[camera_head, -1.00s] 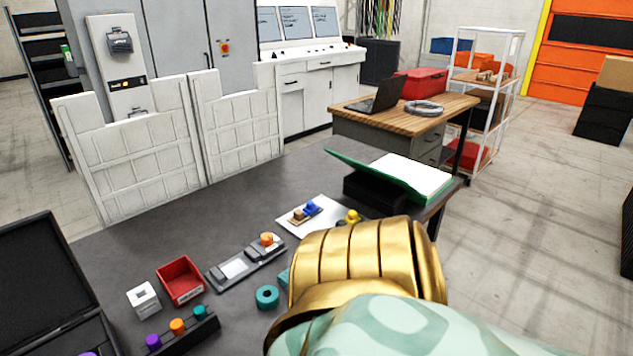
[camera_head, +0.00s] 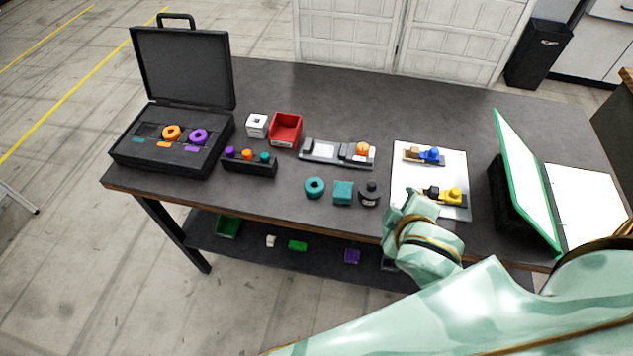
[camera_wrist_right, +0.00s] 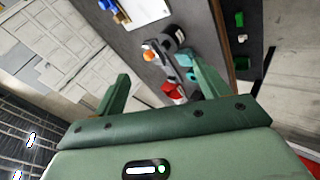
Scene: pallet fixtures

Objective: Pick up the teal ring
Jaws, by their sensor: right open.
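The teal ring (camera_head: 315,187) lies flat on the dark table near its front edge, left of a teal block (camera_head: 343,192) and a black round piece (camera_head: 369,193). My right gripper (camera_head: 407,213) is above the table's front edge, to the right of the ring and apart from it. In the right wrist view its two fingers (camera_wrist_right: 163,82) are spread with nothing between them gripped. Small teal shapes show beside one finger there; which is the ring is hard to tell. My left gripper is in neither current view.
An open black case (camera_head: 172,150) holds orange and purple rings. A peg rack (camera_head: 250,165), white block (camera_head: 257,125), red bin (camera_head: 286,129) and grey fixture (camera_head: 325,151) stand behind the ring. A white board (camera_head: 430,168) and green binder (camera_head: 527,180) are at right.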

